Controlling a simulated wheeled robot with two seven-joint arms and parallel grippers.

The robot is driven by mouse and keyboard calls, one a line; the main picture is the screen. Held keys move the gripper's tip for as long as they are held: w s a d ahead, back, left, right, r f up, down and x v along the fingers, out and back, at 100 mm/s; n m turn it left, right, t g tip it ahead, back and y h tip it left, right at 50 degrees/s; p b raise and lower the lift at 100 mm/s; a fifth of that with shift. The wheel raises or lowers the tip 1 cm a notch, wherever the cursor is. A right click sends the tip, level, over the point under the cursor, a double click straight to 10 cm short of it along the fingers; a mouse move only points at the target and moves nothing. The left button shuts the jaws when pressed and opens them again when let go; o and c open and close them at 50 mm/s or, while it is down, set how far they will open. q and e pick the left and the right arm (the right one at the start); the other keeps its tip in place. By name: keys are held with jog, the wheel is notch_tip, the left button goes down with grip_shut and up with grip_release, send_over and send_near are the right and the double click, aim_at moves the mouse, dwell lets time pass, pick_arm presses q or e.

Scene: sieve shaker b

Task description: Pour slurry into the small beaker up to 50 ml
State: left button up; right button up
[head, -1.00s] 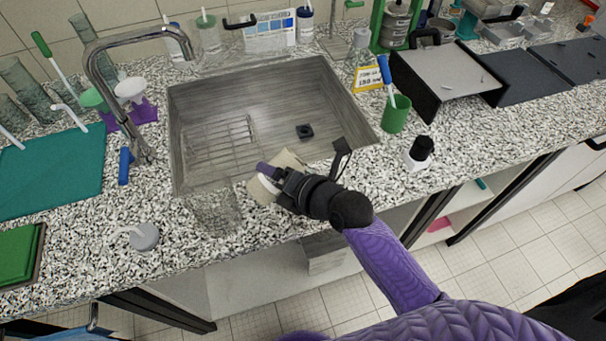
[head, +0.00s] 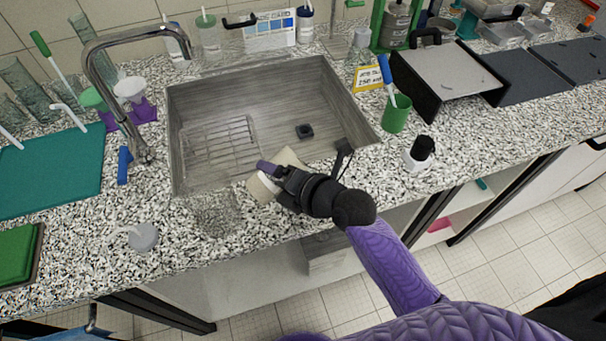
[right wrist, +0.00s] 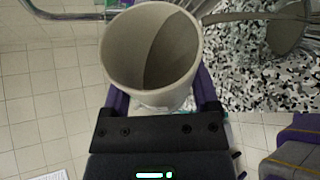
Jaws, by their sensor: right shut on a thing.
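My right gripper (head: 272,176) is shut on a beige cup (head: 263,188) above the sink's front edge. The cup looks tilted in the head view. In the right wrist view the cup (right wrist: 150,55) is seen from its mouth, with a light and a darker area inside; I cannot tell slurry from shadow. A clear glass beaker (head: 215,214) stands on the counter at the sink's front left corner, left of the cup and apart from it. Its fill and scale cannot be read. My left gripper is out of view.
The grey sink (head: 345,105) holds a wire rack (head: 220,145). The faucet (head: 125,120) rises at its left. A grey-lidded item (head: 143,237) stands left of the beaker. A green cup (head: 396,114) and a black-capped bottle (head: 419,153) stand on the right.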

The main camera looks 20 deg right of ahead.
pick_arm(q)
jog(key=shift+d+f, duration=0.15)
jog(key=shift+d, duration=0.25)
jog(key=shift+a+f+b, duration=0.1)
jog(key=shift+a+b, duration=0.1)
jog(key=shift+b, duration=0.1)
pick_arm(e)
jog(key=shift+f, duration=0.1)
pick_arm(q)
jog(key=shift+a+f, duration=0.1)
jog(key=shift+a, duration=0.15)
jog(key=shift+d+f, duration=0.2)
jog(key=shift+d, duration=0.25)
pick_arm(e)
jog(key=shift+f+m+y, duration=0.1)
jog(key=shift+m+y, duration=0.2)
jog(key=shift+m, duration=0.1)
pick_arm(q)
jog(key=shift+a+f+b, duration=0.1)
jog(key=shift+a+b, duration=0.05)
jog(key=shift+b, duration=0.2)
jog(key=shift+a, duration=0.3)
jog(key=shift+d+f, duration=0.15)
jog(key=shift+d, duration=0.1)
